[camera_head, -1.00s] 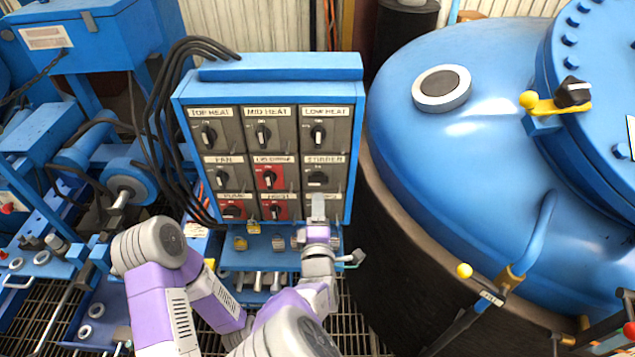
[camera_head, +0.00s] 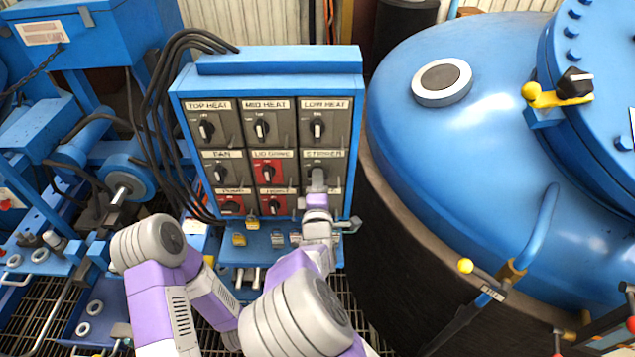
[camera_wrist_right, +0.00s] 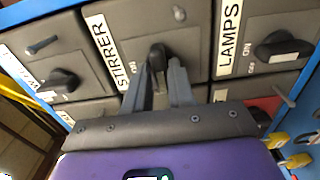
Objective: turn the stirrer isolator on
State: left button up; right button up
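The stirrer isolator is a grey box with a black rotary handle (camera_wrist_right: 157,58) and a white STIRRER label (camera_wrist_right: 110,52). In the head view it sits in the panel's right column, middle row, and its label (camera_head: 324,154) shows above my gripper. Its handle showed lying crosswise a second ago; my gripper now covers most of it in the head view. My right gripper (camera_head: 318,174) is at the handle. In the right wrist view its two fingers (camera_wrist_right: 161,72) stand apart on either side of the handle; firm contact cannot be made out.
The blue panel (camera_head: 280,65) carries other isolators close around, including LAMPS (camera_wrist_right: 282,48) and a red LID isolator (camera_head: 269,172). A large blue vessel (camera_head: 480,120) stands close to the right. Black cables (camera_head: 165,110) run down the left side.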

grip_shut()
jog(key=shift+m, duration=0.4)
jog(key=m+b, duration=0.8)
jog(key=m, duration=0.9)
jog(key=shift+b, duration=0.35)
jog(key=shift+o, duration=2.1)
grip_release()
